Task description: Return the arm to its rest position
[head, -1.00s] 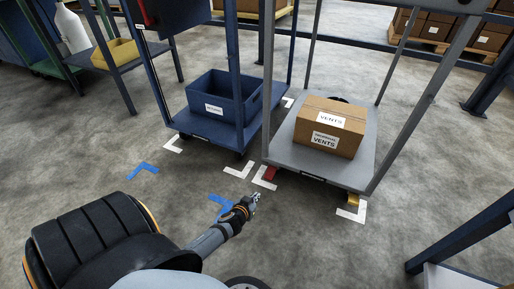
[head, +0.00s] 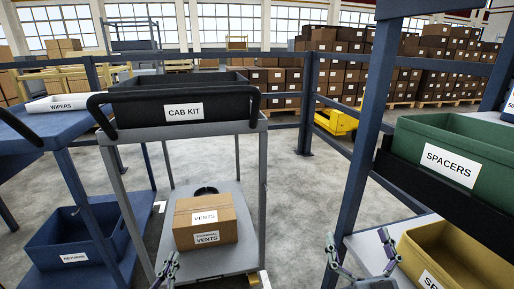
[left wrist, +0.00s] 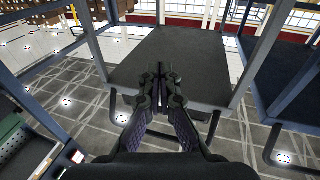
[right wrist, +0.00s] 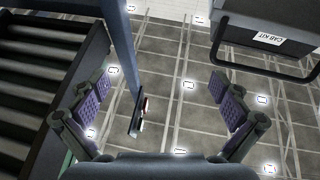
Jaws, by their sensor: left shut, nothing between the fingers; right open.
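My left gripper (head: 168,266) is low in the head view, in front of the grey trolley. In the left wrist view its two fingers (left wrist: 160,88) are together with nothing between them, over a dark flat surface (left wrist: 170,60). My right gripper (head: 360,250) is lower right in the head view, in front of the right-hand rack. In the right wrist view its fingers (right wrist: 163,100) are spread wide and empty. The arm links behind both grippers are mostly out of the head view.
The grey trolley carries a black CAB KIT tote (head: 185,102) on top and a VENTS carton (head: 205,222) below. A blue trolley (head: 75,165) stands left. The right rack post (head: 358,130) is close to my right gripper, beside green SPACERS (head: 450,155) and yellow bins (head: 455,250).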

